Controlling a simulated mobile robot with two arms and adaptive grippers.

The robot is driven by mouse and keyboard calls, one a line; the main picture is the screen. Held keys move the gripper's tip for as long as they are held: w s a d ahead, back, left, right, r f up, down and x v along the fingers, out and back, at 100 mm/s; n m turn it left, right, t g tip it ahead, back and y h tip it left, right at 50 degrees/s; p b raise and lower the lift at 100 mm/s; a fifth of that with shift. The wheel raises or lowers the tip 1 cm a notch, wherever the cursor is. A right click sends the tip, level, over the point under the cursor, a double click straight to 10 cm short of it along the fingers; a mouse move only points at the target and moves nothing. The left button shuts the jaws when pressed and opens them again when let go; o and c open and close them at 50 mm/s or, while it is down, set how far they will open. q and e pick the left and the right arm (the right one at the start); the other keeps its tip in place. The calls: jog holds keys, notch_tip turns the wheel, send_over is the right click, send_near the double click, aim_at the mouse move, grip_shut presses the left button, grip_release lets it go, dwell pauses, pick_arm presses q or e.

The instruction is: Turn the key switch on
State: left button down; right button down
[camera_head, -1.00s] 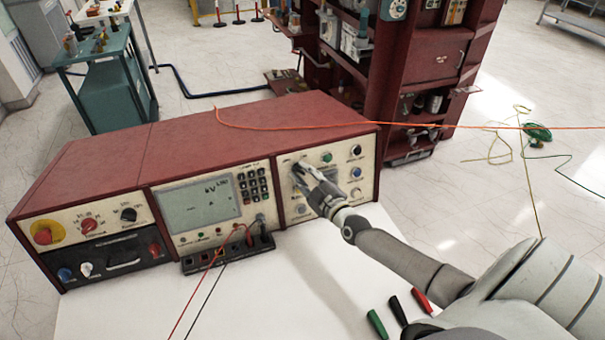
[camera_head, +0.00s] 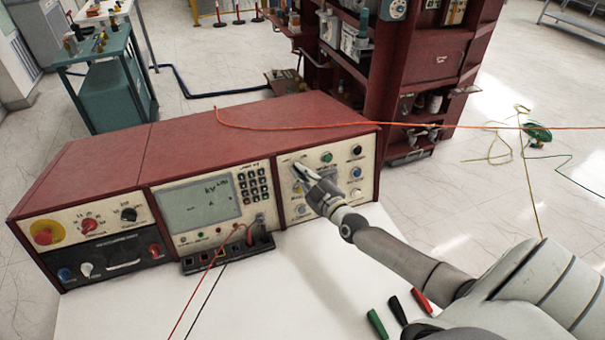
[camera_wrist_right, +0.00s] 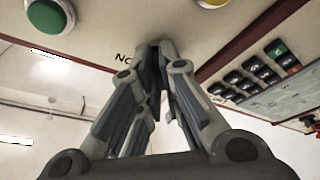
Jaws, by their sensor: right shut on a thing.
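The red and cream test console (camera_head: 220,165) stands on the white table. My right gripper (camera_head: 299,168) is at the upper left of the console's right-hand panel (camera_head: 340,158). In the right wrist view its fingers (camera_wrist_right: 160,50) are closed together against the cream panel, beside partly hidden black lettering. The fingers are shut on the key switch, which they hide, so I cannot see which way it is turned. The console's screen (camera_head: 200,203) is lit and shows "kV". My left gripper is not in view.
A green button (camera_head: 327,157) and other knobs sit close to the right gripper. Red and black leads plug into a black terminal block (camera_head: 228,255). Green, black and red plugs (camera_head: 398,309) lie on the white table (camera_head: 300,290).

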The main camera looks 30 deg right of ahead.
jog(key=shift+a+m+g+h+p, duration=0.2)
jog(key=shift+m+h+p, duration=0.8)
jog(key=shift+m, duration=2.7)
jog(key=shift+a+m+g+h+p, duration=0.1)
jog(key=shift+m+g+h+p, duration=0.35)
jog(key=shift+m+h, duration=2.15)
jog(key=shift+a+m+g+h+p, duration=0.2)
jog(key=shift+m+p, duration=0.6)
jog(key=shift+m, duration=4)
jog(key=shift+d, duration=0.15)
jog(key=c, duration=1.6)
grip_release()
